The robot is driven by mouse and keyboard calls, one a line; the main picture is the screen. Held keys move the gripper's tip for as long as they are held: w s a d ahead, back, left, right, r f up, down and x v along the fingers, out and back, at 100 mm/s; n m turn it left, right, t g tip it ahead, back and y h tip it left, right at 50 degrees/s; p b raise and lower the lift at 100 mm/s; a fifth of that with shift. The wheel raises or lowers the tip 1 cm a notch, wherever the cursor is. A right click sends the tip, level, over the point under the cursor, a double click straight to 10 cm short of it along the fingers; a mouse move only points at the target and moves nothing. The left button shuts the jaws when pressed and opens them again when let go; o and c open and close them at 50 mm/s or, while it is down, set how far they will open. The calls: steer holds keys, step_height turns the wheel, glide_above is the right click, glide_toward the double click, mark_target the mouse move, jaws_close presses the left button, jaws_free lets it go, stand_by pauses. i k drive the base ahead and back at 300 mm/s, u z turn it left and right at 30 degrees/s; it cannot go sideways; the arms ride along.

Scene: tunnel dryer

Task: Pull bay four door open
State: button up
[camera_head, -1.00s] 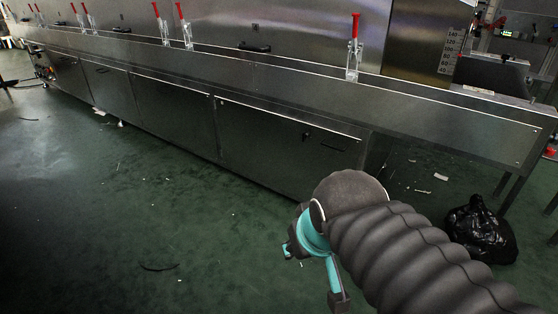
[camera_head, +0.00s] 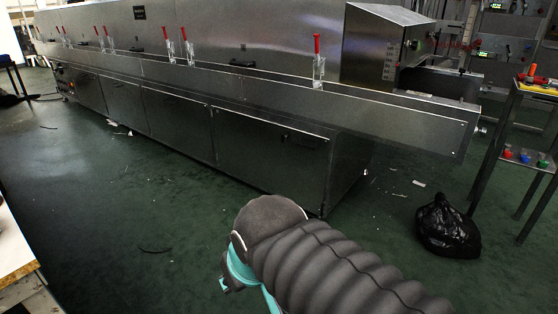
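The steel tunnel dryer (camera_head: 230,95) runs from the far left to the right, with a row of shut doors below its long ledge. The nearest and widest door (camera_head: 262,158) is the rightmost of the row. It looks shut, with a dark fitting near its upper right. No bay number is readable, so I cannot tell from markings which is bay four. The adjoining door (camera_head: 178,125) to its left also looks shut. My arm, in a ribbed dark sleeve with teal parts, reaches up from the bottom in front of the dryer. My gripper is not visible.
A black bag (camera_head: 447,228) lies on the floor at right, beside a metal stand (camera_head: 488,150) with coloured items. A pale-topped table (camera_head: 12,245) shows at the left edge. Red-handled clamps (camera_head: 318,62) stand along the ledge. The green floor (camera_head: 130,205) before the doors is mostly clear.

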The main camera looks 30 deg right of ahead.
mark_target(252, 149)
steer(key=u, duration=0.25)
steer(key=k, duration=0.45)
steer(key=z, duration=0.75)
steer(key=i, duration=0.75)
steer(key=z, duration=0.1)
